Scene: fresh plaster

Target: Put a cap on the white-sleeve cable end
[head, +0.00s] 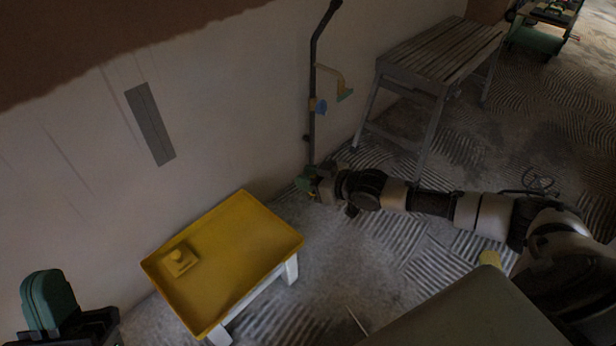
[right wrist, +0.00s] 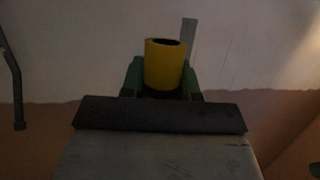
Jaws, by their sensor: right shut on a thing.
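My right gripper (head: 312,182) is low by the wall, at the foot of a dark upright line (head: 312,130). In the right wrist view its green fingers (right wrist: 160,80) are shut on a hollow yellow cap (right wrist: 165,64), its dark opening upward in that picture. A pale branch (head: 330,72) leaves the dark line and ends in a green and yellow piece (head: 345,95); a blue piece (head: 320,106) sits on the line. I cannot tell which part is the white-sleeve cable end. My left gripper (head: 50,300), with green pads, is at the lower left; its opening is unclear.
A yellow tray (head: 245,270) on white legs stands by the wall, with a small yellow piece (head: 180,260) in it. A slatted bench (head: 440,50) stands at the upper right. A grey strip (head: 150,125) is on the wall. Ridged floor lies between tray and bench.

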